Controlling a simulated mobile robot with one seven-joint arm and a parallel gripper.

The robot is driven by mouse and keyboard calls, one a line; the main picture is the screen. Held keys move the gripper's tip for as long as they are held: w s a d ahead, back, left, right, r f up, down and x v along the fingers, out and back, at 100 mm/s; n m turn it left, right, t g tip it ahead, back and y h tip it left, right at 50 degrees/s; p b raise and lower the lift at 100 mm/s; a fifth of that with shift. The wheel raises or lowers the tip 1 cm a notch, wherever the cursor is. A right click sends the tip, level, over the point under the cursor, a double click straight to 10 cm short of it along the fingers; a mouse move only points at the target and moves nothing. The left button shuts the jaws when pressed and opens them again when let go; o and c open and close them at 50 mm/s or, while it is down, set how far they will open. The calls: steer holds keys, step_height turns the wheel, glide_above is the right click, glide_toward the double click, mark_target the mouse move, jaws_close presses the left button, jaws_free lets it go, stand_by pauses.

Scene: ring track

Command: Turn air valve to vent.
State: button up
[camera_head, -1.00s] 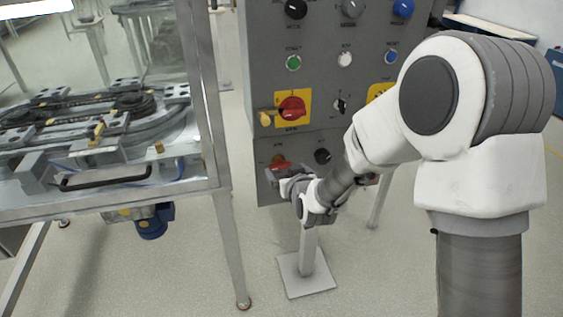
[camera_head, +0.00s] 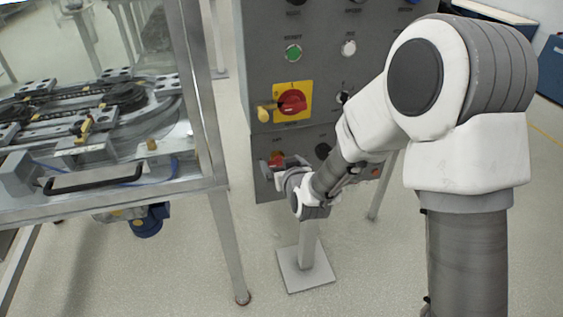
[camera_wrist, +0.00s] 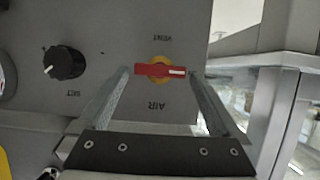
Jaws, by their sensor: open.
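The air valve (camera_wrist: 160,70) is a small red handle on a yellow-orange disc on the grey panel, between the labels AIR and VENT, which read upside down in the wrist view. Its handle lies crosswise there, its white mark at the right end. My gripper (camera_wrist: 160,73) is open, with one finger off each end of the handle; small gaps show, and I cannot tell whether either touches. In the head view the air valve (camera_head: 277,158) is at the panel's lower left, partly hidden by my gripper (camera_head: 283,164).
A black SET knob (camera_wrist: 64,63) sits beside the valve. Above are a red rotary switch (camera_head: 292,101) on a yellow plate, with a yellow padlock-like piece (camera_head: 266,113), and several buttons. A metal-framed track table (camera_head: 200,170) stands close on the left.

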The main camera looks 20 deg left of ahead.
steer(key=c, duration=1.2)
steer(key=n, duration=0.1)
steer(key=n+h+b, duration=0.1)
steer(key=t+b, duration=0.1)
steer(key=shift+s+a+f+n, duration=0.1)
steer(key=shift+s+a+n, duration=0.15)
steer(key=shift+a+n, duration=0.15)
steer(key=n+h, duration=0.1)
steer(key=n+t+h, duration=0.1)
steer(key=n, duration=0.1)
steer(key=shift+s+a+t, duration=0.1)
steer(key=shift+a+t, duration=0.05)
steer(key=shift+t, duration=0.15)
steer(key=n+t, duration=0.1)
steer(key=n+t+h+p, duration=0.1)
steer(key=n, duration=0.1)
steer(key=shift+s+a+f+n, duration=0.1)
steer(key=shift+a+f+n, duration=0.05)
steer(key=shift+f+n, duration=0.15)
steer(key=n+t, duration=0.1)
steer(key=n, duration=0.3)
steer(key=shift+f+t, duration=0.3)
steer(key=shift+t, duration=0.1)
